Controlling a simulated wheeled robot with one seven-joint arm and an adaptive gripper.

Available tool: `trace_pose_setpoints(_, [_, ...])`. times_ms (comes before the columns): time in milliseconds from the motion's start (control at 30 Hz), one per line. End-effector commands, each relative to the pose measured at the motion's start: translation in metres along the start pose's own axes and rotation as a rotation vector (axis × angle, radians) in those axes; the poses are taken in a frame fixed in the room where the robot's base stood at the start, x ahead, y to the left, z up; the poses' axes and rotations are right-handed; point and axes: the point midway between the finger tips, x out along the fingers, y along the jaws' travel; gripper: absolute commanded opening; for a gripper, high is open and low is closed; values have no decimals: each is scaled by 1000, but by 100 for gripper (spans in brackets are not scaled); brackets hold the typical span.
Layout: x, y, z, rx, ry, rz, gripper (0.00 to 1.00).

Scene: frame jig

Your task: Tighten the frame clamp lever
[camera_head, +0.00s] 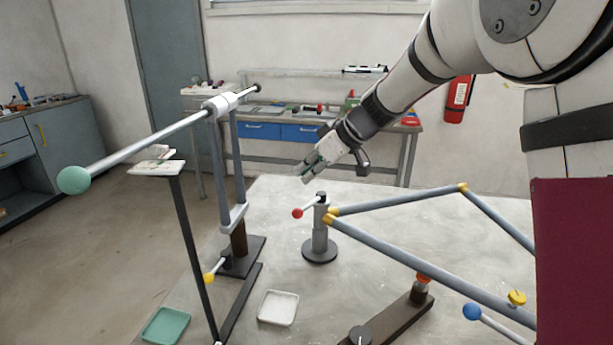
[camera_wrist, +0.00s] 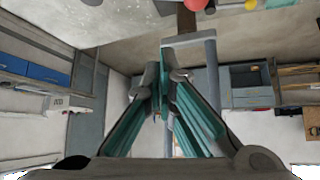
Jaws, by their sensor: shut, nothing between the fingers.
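A grey metal frame (camera_head: 420,262) with yellow joints lies across the right of the bench in the head view. Its left corner meets an upright post (camera_head: 319,238) on a round dark base. A short lever with a red knob (camera_head: 297,213) sticks out to the left from the post's top. Other levers end in a yellow knob (camera_head: 209,277) at the left stand and a blue knob (camera_head: 472,312) at the lower right. My gripper (camera_head: 308,177) is shut and empty, above the red-knobbed lever and apart from it. Its fingers (camera_wrist: 165,88) fill the middle of the wrist view.
A tall stand carries a long rod (camera_head: 150,147) with a green ball end, left of my gripper. A white tray (camera_head: 278,308) and a green tray (camera_head: 165,326) lie at the front. A dark bar fixture (camera_head: 395,318) stands below the frame. A back workbench (camera_head: 300,143) holds tools.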

Motion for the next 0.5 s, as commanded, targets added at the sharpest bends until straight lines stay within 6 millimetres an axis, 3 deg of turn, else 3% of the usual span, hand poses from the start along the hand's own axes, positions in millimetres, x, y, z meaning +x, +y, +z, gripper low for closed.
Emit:
trace_pose_setpoints(400, [83,0,1,-2,-1,-4,0])
trace_pose_setpoints(433, [88,0,1,-2,-1,-5,0])
trace_pose_setpoints(500, [77,2,11,1,1,2,0])
